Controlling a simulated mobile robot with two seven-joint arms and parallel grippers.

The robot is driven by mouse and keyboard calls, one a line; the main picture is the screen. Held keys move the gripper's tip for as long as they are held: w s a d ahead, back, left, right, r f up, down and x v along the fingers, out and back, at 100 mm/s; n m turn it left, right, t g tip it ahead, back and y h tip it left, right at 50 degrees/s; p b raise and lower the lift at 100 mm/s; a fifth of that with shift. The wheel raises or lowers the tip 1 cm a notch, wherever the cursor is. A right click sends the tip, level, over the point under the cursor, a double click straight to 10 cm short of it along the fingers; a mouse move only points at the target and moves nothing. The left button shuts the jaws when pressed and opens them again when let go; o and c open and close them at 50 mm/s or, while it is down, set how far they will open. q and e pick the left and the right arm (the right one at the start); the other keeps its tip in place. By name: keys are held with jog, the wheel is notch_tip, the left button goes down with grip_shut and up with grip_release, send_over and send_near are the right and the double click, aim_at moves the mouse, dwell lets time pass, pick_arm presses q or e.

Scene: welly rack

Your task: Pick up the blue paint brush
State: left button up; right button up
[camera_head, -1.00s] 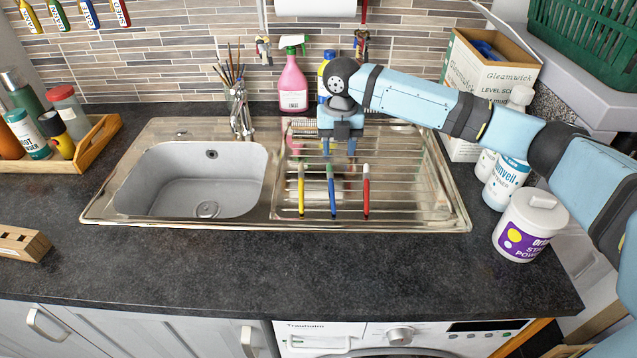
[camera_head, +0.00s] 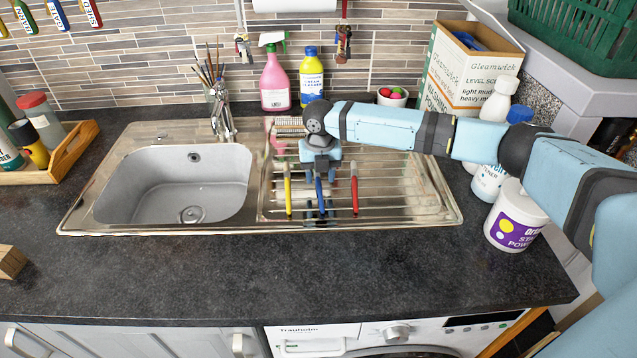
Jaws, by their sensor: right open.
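The blue paint brush (camera_head: 319,196) lies on the ribbed steel drainer (camera_head: 400,203), between a yellow brush (camera_head: 287,192) on its left and a red brush (camera_head: 354,190) on its right. My right gripper (camera_head: 321,186) points down over the blue brush, with its fingers at or near the upper part of the handle. Its jaws are open. The exact gap between fingers and brush is hard to tell. My left gripper is not in view.
The empty sink basin (camera_head: 175,190) is left of the drainer. A pink spray bottle (camera_head: 275,82) and a yellow bottle (camera_head: 311,77) stand behind it. A white tub (camera_head: 513,218) stands right, near my arm. The front worktop (camera_head: 300,275) is clear.

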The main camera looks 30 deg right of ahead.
aim_at(319, 185)
jog(key=shift+a+f, duration=0.1)
jog(key=shift+f, duration=1.35)
grip_shut()
jog(key=shift+w+r, duration=0.1)
jog(key=shift+r, duration=0.05)
notch_tip(319, 185, up, 20)
